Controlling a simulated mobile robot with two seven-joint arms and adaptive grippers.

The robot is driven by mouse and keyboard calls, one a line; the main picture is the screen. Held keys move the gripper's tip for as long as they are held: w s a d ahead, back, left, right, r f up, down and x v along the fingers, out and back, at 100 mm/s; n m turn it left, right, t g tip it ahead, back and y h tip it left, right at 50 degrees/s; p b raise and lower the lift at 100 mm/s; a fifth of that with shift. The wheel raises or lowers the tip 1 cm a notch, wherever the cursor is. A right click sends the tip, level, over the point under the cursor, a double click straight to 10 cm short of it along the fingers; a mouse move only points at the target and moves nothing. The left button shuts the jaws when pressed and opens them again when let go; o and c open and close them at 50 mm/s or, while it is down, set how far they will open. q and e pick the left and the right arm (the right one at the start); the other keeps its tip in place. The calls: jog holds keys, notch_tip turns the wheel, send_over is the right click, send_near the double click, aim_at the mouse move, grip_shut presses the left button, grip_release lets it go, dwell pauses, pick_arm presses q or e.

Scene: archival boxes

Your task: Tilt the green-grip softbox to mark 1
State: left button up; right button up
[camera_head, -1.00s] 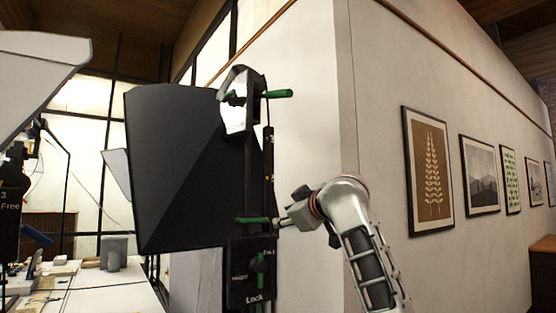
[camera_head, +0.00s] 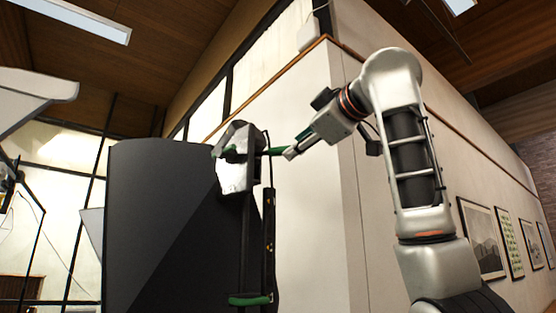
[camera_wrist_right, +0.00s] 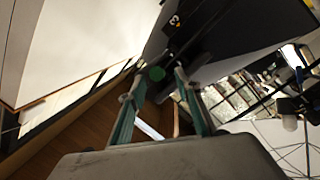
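The softbox (camera_head: 150,220) is a large dark panel on a black stand, left of centre in the head view. Its green grip (camera_head: 275,151) sticks out to the right from a pale bracket (camera_head: 233,165) at the top of the stand. My right gripper (camera_head: 291,153) is at the outer end of this grip. In the right wrist view the fingers are apart, with the round green grip end (camera_wrist_right: 156,74) between or just beyond the tips; contact is unclear. A label with a "3" (camera_wrist_right: 174,20) shows above it. My left gripper is out of view.
A second green handle (camera_head: 248,299) sits lower on the stand. A white wall (camera_head: 310,230) stands close behind and right, with framed pictures (camera_head: 482,240). Another pale lamp shade (camera_head: 35,90) is at the far left.

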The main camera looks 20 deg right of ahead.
jog(key=w+p, duration=0.1)
jog(key=w, duration=0.2)
jog(key=w+a+p, duration=0.1)
jog(key=shift+w+r+p, duration=0.3)
jog(key=shift+p, duration=0.05)
jog(key=shift+w+a+p, duration=0.1)
jog(key=shift+w+p, duration=0.2)
jog(key=shift+w, duration=0.25)
jog(key=shift+w+f, duration=0.1)
jog(key=shift+w, duration=0.25)
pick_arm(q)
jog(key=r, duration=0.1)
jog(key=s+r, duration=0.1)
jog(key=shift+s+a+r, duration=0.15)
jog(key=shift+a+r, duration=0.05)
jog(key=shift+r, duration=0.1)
pick_arm(e)
jog(key=shift+s, duration=0.1)
grip_shut()
